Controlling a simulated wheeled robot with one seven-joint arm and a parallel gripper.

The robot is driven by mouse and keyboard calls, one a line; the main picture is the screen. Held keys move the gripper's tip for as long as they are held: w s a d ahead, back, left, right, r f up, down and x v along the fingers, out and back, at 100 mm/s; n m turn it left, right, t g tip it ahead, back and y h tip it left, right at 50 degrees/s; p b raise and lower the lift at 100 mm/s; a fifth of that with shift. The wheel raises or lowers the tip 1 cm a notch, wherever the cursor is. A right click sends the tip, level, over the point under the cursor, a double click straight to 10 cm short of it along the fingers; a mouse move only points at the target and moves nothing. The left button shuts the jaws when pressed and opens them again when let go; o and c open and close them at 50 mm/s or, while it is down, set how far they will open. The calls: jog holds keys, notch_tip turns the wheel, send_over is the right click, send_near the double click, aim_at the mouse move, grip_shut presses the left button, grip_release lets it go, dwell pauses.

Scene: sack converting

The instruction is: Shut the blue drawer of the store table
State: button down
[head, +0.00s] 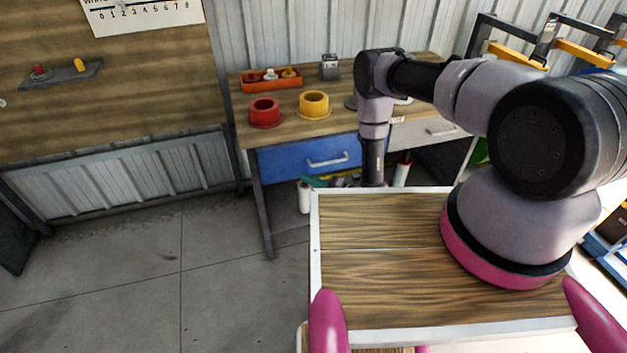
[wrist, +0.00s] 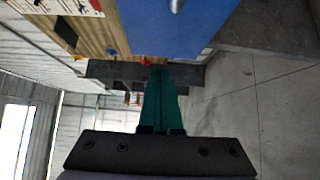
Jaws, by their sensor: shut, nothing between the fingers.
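The store table (head: 345,122) stands against the corrugated wall. Its blue drawer (head: 290,158), with a pale bar handle (head: 327,161), is under the left part of the top. I cannot tell how far its front stands out from the table. In the wrist view a large blue face (wrist: 165,28), which looks like the drawer front, is at the top with part of its handle (wrist: 177,5). My gripper (wrist: 158,70) has teal fingers, shut and empty, pointing towards the blue face; contact is unclear. In the head view my arm's end hangs before the table, right of the handle.
On the table stand a red flanged ring (head: 265,112), a yellow one (head: 314,104) and an orange tray (head: 271,81) of small parts. A grey drawer (head: 425,131) is to the right. White rolls (head: 304,197) stand below. The floor (head: 150,260) at left is clear.

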aim_at(295, 160)
jog(key=w+a, duration=0.5)
jog(key=shift+a, duration=0.2)
jog(key=shift+w+a, duration=0.2)
jog(key=shift+w, duration=0.5)
jog(key=w, duration=0.2)
jog(key=w+a, duration=0.1)
jog(key=w, duration=0.1)
jog(key=shift+w+a+r, duration=0.1)
jog(key=shift+w, duration=0.25)
